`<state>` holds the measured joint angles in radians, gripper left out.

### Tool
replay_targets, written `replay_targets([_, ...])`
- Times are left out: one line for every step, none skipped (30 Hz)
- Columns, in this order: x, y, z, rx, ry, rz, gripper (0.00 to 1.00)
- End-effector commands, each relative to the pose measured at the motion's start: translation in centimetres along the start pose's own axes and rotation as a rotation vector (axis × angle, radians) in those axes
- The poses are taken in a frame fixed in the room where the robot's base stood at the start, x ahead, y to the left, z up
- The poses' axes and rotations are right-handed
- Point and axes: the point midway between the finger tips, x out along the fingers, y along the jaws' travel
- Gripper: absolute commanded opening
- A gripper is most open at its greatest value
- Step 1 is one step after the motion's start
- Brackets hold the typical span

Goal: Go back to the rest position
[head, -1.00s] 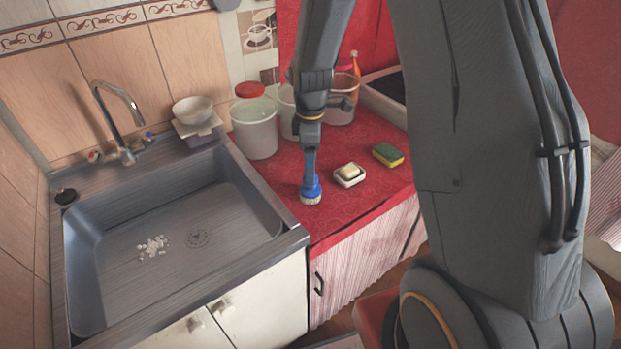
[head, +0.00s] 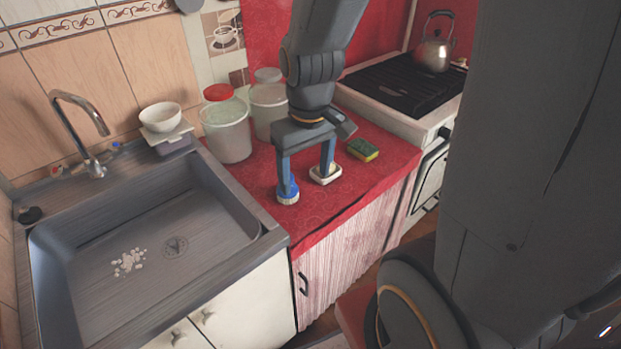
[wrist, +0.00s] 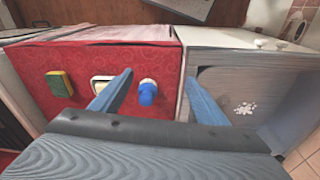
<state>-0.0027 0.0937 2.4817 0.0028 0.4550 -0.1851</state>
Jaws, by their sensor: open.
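My gripper (head: 306,172) is open and empty, pointing down over the red oilcloth counter (head: 236,181), its two blue fingers spread apart. A blue brush (head: 287,194) with pale bristles stands upright on the cloth, bristles down. In the head view the left finger overlaps the brush's top. In the wrist view the brush (wrist: 147,93) shows between the spread fingers of my gripper (wrist: 159,75), apart from both. The right finger partly hides a white soap dish (head: 324,178) in the head view.
A yellow-green sponge (head: 363,149) lies right of the dish. Lidded containers (head: 227,131) stand behind my gripper. The sink (head: 215,205) at left holds white crumbs (head: 129,262). A stove (head: 397,92) with a kettle (head: 434,50) is at the back right.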

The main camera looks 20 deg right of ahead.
Motion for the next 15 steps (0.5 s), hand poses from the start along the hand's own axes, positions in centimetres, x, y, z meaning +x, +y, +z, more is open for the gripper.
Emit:
replay_targets([-0.3,-0.2,0.9,0.057,0.007,0.001,0.68])
replay_targets([-0.4,-0.3,1.4,0.087,0.01,0.001,0.68])
replay_targets([-0.5,-0.3,1.8,0.121,0.014,0.002,0.68])
replay_targets([-0.5,-0.4,2.1,0.142,0.016,0.002,0.68])
replay_targets([-0.6,-0.4,2.3,0.158,0.018,0.002,0.68])
replay_targets([-0.6,-0.4,2.5,0.174,0.019,0.002,0.68])
replay_targets([-0.6,-0.5,2.6,0.182,0.019,0.002,0.68])
replay_targets([-0.6,-0.5,2.7,0.187,0.019,0.002,0.68])
replay_targets([-0.6,-0.5,2.7,0.191,0.02,0.001,0.68])
replay_targets([-0.6,-0.5,2.7,0.191,0.02,0.001,0.68])
replay_targets([-0.6,-0.5,2.7,0.191,0.02,0.001,0.68])
replay_targets([-0.6,-0.5,2.7,0.191,0.019,0.001,0.68])
replay_targets([-0.6,-0.5,2.7,0.19,0.019,0.001,0.68])
replay_targets([-0.6,-0.5,2.7,0.19,0.019,0.001,0.68])
replay_targets([-0.6,-0.5,2.7,0.189,0.019,0.001,0.68])
